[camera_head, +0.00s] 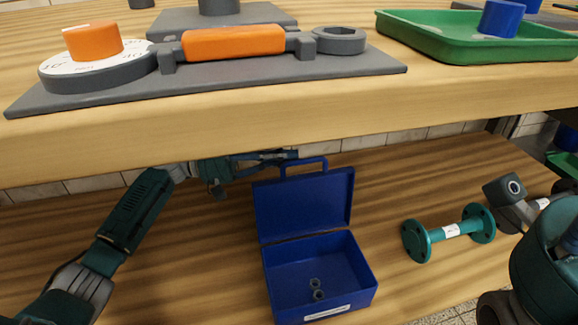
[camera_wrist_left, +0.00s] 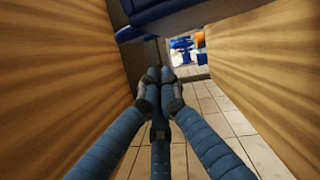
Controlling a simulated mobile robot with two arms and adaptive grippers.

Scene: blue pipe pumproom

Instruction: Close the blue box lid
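The blue box (camera_head: 318,275) stands open on the lower shelf, with two small dark nuts (camera_head: 317,289) inside. Its lid (camera_head: 305,205) stands up at the back, with a blue handle (camera_head: 304,166) on its top edge. My left gripper (camera_head: 292,154) is at the lid's upper left edge, close to the handle, pointing right. In the left wrist view its fingertips (camera_wrist_left: 161,75) meet with nothing visible between them. A blue part of the lid (camera_wrist_left: 180,14) crosses the top of that view. I cannot tell whether the fingers touch the lid.
The upper wooden table (camera_head: 300,112) overhangs the shelf just above my left gripper. The shelf left of the box is clear apart from my left arm.

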